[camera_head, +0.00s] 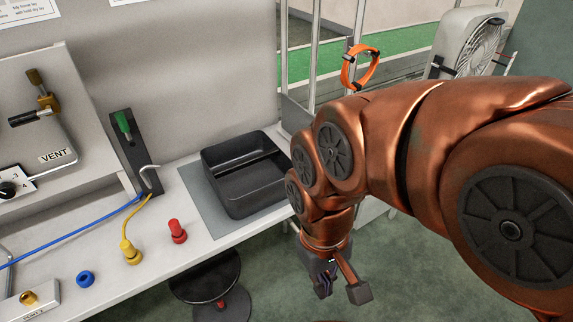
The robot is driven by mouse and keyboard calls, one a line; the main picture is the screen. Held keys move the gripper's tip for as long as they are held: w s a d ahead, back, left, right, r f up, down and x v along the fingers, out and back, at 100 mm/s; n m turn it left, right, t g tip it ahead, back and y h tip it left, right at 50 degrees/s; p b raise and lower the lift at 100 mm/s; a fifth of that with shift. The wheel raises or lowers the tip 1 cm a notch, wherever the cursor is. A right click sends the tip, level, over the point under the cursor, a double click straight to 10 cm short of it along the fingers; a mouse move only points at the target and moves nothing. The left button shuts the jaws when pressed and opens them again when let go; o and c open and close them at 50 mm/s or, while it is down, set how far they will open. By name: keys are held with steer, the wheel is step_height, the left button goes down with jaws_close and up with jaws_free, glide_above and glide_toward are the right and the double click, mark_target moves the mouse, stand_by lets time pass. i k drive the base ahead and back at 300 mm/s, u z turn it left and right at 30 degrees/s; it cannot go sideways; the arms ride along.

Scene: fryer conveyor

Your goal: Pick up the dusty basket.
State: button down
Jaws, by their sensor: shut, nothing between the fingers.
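A dark, open rectangular basket (222,175) stands on a grey mat (205,205) at the right end of the white bench. I cannot make out dust on it. Its inside looks empty, with a dark ledge or divider across it. My copper-coloured arm comes in from the right, and its wrist is close to the basket's right side in the picture. My gripper (342,287) points down beyond the bench's front edge, below and to the right of the basket, apart from it. It is shut and empty.
Red (177,231), yellow (131,252) and blue (85,279) fittings sit on the bench (205,247) left of the basket. A black stool (205,284) is below its edge. An orange ring (360,67) and a fan (467,50) are behind my arm.

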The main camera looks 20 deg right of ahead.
mark_target(246, 172)
steer(key=u, duration=1.7)
steer(key=k, duration=0.85)
steer(key=z, duration=0.65)
steer(key=i, duration=0.5)
steer(key=z, duration=0.05)
